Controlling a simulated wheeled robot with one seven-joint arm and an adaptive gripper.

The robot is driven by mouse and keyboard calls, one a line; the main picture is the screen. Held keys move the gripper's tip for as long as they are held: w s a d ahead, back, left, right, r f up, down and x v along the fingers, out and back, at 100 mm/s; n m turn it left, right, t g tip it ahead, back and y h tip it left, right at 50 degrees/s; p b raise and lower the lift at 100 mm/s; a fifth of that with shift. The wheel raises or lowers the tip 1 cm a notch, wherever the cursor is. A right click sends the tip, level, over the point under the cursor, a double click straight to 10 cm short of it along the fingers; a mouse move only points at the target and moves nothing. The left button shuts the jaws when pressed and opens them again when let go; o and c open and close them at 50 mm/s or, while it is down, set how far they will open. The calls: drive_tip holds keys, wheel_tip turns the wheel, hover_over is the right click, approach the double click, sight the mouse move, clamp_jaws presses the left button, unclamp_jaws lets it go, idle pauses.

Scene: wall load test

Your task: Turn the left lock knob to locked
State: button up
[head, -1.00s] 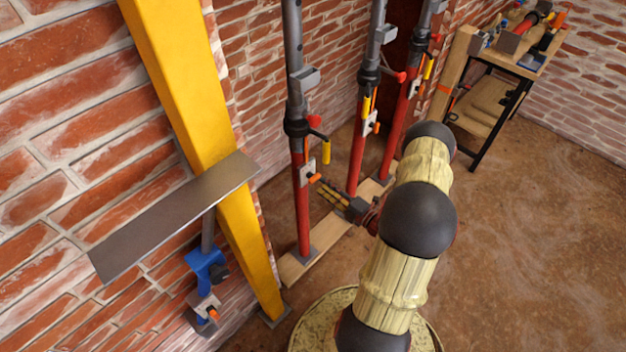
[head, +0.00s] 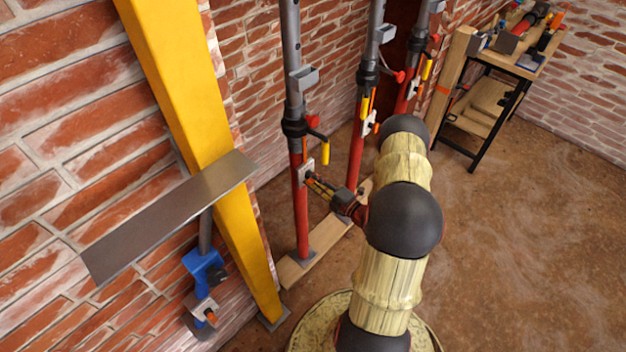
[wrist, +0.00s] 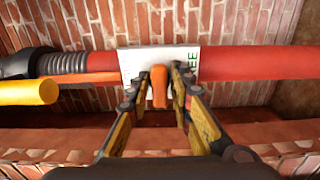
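The left red prop (head: 301,215) stands upright, with a white lock plate (head: 305,168) on its tube. In the wrist view the prop runs sideways, and an orange knob (wrist: 159,87) stands out from the white plate (wrist: 130,64). The knob's long side lies across the tube. Green lettering ending in "EE" shows on the plate's right part, partly covered by a finger. My gripper (wrist: 160,80) is open, with one fingertip on each side of the knob and what looks like a small gap at each. In the head view my gripper (head: 318,186) reaches the plate from the right.
A yellow-handled crank (head: 319,146) sticks out above the plate and shows left of my gripper in the wrist view (wrist: 28,92). Two similar props stand behind. A yellow beam (head: 190,110) and a blue-based jack (head: 205,268) stand left. Bare floor (head: 520,250) lies right.

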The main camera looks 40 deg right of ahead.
clamp_jaws()
drive_tip(key=shift+n, duration=0.4)
drive_tip(key=n, duration=0.2)
drive_tip(key=shift+f+n, duration=0.1)
drive_tip(key=shift+n, duration=0.3)
drive_tip(key=n, duration=0.4)
drive_tip(key=shift+n, duration=0.3)
drive_tip(key=n, duration=0.4)
drive_tip(key=shift+n+b, duration=0.3)
drive_tip(key=shift+b, duration=0.05)
drive_tip(key=n+b, duration=0.1)
drive_tip(key=n, duration=0.3)
drive_tip(key=shift+n, duration=0.4)
